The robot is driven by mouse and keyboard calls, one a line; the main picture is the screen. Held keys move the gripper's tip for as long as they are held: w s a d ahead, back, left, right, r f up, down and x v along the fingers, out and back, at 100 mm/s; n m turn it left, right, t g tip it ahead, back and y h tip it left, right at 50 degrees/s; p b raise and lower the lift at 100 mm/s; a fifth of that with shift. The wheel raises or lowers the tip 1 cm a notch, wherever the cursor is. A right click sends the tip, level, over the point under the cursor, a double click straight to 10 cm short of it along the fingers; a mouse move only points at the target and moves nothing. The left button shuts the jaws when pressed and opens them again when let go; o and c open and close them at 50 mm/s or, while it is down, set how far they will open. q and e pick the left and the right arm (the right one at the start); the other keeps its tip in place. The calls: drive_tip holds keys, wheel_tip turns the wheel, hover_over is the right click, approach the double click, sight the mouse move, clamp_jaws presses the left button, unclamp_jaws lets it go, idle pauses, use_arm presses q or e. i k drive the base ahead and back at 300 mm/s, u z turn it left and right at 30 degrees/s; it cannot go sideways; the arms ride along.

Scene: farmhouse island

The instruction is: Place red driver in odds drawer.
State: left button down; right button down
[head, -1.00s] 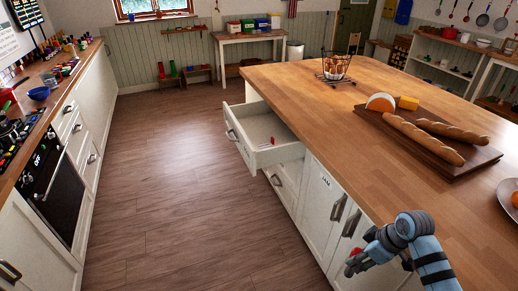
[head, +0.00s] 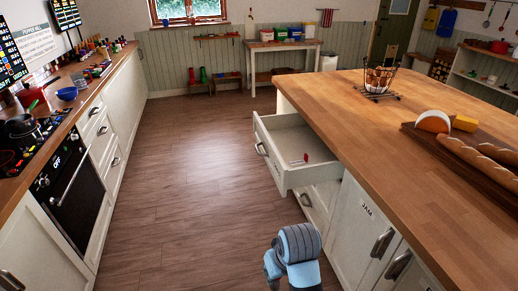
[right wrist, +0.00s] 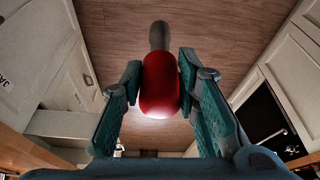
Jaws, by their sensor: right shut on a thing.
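The red driver (right wrist: 160,85) is held between the fingers of my right gripper (right wrist: 160,95), with its red handle in the grip and its dark end pointing away over the floor. In the head view, my right wrist (head: 292,255) is at the bottom middle, in front of and below the open drawer; the driver and fingertips are hidden there. The open drawer (head: 318,178) sticks out from the island's left side, with a small red and pale item (head: 303,158) inside. I cannot read a label on this drawer. My left gripper is out of view.
The wooden island top (head: 340,105) bears a wire basket (head: 378,82) and a bread board (head: 490,178). A lower drawer (head: 318,205) and a door marked JAM (head: 362,230) are beside my right arm. The floor (head: 195,165) to the left is clear.

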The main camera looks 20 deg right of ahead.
sight(287, 142)
drive_tip(key=u, duration=0.55)
drive_tip(key=i, duration=2.4)
drive_tip(key=z, duration=0.85)
